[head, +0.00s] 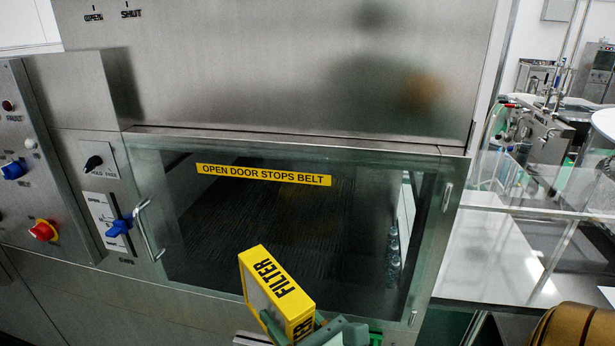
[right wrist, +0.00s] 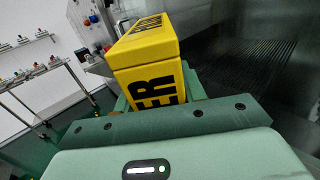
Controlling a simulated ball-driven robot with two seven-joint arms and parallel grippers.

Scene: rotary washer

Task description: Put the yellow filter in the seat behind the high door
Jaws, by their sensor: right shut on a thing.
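The yellow filter (head: 281,290), a box with black FILTER lettering and a pale face on its left, stands tilted in front of the glass door's lower edge. My right gripper (head: 303,331) is shut on its lower end. In the right wrist view the filter (right wrist: 150,72) sits between the green fingers, its far end free. Below the machine's OPEN and SHUT marks is a plain steel front (head: 290,65); I cannot tell whether it is the high door. No filter seat shows. My left gripper is not in view.
The glass door (head: 330,230), labelled OPEN DOOR STOPS BELT, appears shut, with a bar handle (head: 149,230) at left. A control panel (head: 35,160) with knobs and a red button is further left. A glass-guarded bench (head: 490,250) stands at right.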

